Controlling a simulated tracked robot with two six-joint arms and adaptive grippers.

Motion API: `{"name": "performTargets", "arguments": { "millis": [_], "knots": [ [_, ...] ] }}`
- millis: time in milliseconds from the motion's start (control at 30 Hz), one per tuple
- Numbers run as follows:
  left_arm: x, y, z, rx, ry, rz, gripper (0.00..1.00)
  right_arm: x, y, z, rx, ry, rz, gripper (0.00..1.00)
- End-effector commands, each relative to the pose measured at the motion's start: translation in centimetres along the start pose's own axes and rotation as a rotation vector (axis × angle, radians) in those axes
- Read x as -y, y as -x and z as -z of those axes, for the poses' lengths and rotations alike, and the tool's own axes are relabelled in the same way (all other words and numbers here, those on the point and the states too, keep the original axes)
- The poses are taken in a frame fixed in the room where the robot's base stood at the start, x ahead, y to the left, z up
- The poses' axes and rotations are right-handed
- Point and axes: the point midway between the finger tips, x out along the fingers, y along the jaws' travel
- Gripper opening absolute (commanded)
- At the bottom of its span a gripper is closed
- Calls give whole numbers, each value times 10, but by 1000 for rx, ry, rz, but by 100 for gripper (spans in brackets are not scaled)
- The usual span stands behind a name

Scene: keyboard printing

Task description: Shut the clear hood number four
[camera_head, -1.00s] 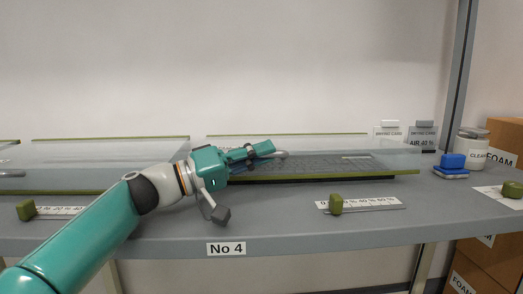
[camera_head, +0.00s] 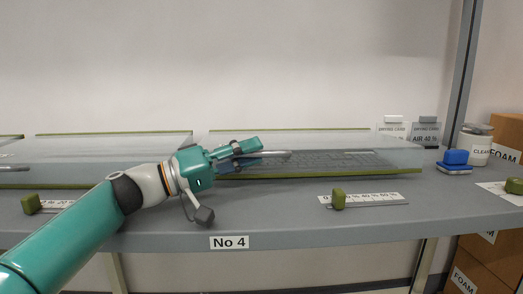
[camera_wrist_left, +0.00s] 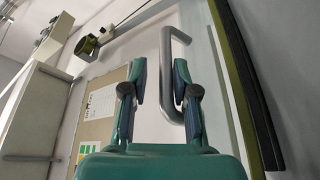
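Clear hood number four (camera_head: 400,160) is the see-through cover with green edges above the "No 4" label (camera_head: 229,242). Its front edge lies low, close to the shelf; I cannot tell whether it is fully seated. A grey keyboard (camera_head: 345,160) shows dimly through it. The hood's grey bar handle (camera_head: 280,154) is at the left gripper's fingers, and shows in the left wrist view (camera_wrist_left: 168,75). My left gripper (camera_head: 262,149) is open at the hood's front left; in the wrist view its fingers (camera_wrist_left: 158,75) are apart, with the handle near the right-hand finger. My right gripper is not in view.
A similar hood (camera_head: 100,148) adjoins on the left. A green slider on a percent scale (camera_head: 368,198) sits in front of hood four. A blue block (camera_head: 455,158) and a white jar (camera_head: 475,148) stand at the right. The shelf front (camera_head: 290,210) is mostly clear.

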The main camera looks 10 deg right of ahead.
Motion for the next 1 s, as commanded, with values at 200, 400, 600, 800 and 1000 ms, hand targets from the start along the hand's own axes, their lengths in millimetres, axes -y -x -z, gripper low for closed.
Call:
{"name": "performTargets", "arguments": {
  "millis": [200,400,600,800,1000],
  "knots": [
    [-1,35,2,-6,-2,-1,25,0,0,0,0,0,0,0],
    [-1,46,1,-5,-2,-1,25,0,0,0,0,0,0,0],
    [0,46,1,-5,-2,-1,25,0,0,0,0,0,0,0],
    [-1,47,2,-5,-3,-1,25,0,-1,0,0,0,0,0],
    [1,54,2,-7,-3,0,25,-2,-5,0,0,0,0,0]
  ]
}}
